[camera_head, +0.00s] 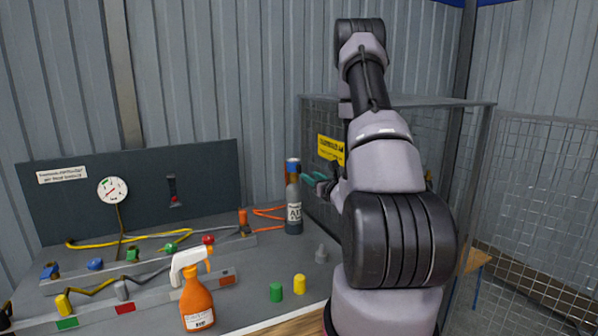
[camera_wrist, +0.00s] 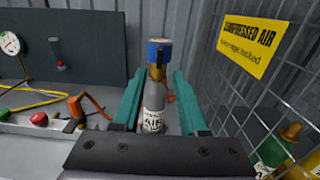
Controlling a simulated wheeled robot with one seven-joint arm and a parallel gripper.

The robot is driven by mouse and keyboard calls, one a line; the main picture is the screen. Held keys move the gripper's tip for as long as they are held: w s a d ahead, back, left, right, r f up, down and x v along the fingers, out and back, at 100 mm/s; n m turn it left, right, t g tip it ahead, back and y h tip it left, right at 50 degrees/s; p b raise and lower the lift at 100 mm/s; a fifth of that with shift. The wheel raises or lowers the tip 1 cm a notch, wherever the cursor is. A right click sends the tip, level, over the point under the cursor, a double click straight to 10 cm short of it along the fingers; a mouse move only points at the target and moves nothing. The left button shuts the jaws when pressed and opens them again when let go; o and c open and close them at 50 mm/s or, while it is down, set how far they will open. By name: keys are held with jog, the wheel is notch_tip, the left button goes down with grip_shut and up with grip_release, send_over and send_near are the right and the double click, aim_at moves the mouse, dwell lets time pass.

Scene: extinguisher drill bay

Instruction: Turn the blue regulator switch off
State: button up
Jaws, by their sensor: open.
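A grey bottle labelled AIR (camera_head: 294,212) stands upright on the bench, with a blue top piece (camera_head: 293,166) above an orange-brown neck. In the wrist view the blue top (camera_wrist: 159,50) and the bottle body (camera_wrist: 154,105) lie between my fingers. My gripper (camera_head: 318,181) has green fingers and is open; in the wrist view my gripper (camera_wrist: 158,75) points at the bottle with space on both sides. I cannot tell whether a finger touches it. Which way the blue part is turned is not clear. Two other blue knobs (camera_head: 95,264) sit at the left of the bench.
A wire-mesh cage with a yellow sign (camera_wrist: 253,47) stands close on the right. An orange hose (camera_wrist: 93,105) and a red knob (camera_wrist: 38,119) are left of the bottle. An orange spray bottle (camera_head: 198,304) and a gauge (camera_head: 112,190) are farther left.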

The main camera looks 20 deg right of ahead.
aim_at(300, 169)
jog(key=w, duration=0.8)
jog(key=shift+w+a, duration=0.15)
grip_shut()
